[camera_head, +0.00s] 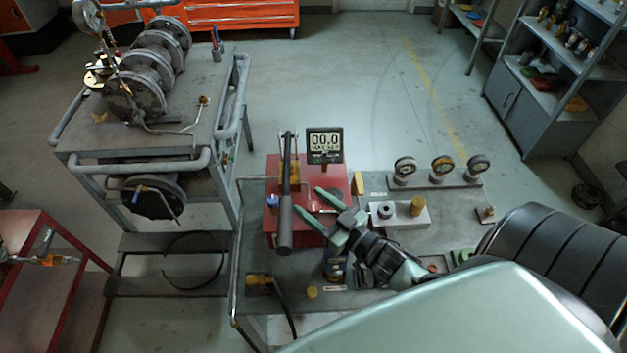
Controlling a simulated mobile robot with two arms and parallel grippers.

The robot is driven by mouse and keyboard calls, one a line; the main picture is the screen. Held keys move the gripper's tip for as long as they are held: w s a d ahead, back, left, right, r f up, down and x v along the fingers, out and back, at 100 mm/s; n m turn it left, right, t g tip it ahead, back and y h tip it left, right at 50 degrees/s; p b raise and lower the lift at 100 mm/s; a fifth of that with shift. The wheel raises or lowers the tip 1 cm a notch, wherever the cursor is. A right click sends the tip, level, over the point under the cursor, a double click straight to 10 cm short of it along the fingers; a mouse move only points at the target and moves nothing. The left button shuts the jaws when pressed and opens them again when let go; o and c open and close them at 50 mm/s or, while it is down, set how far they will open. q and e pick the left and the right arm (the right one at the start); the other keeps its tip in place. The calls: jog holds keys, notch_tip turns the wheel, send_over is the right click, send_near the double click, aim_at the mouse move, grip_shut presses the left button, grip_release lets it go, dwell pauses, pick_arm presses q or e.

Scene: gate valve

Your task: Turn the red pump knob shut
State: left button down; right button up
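The red pump (279,168) stands on the grey bench, with a long black lever (286,215) and a digital gauge (324,145) reading about 00.0. My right gripper (308,199) reaches over the pump's front right part from the right. Its two green fingers are spread apart, and I see nothing clearly gripped between them. I cannot make out the red knob for certain; it is red on red and may be partly hidden by the fingers. A small blue knob (272,202) shows at the pump's left side. My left gripper is not in view.
Three dial gauges (442,168) stand on a rack at the bench's back right. A pale block (409,214) with a brass fitting is right of the gripper. A yellow-handled tool (260,281) lies front left. A cart (135,150) with a flanged valve stands left.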

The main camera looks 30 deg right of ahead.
jog(key=shift+s, duration=0.1)
jog(key=shift+s+f, duration=0.15)
jog(key=shift+s, duration=0.15)
jog(key=b+v, duration=0.2)
jog(key=v, duration=0.5)
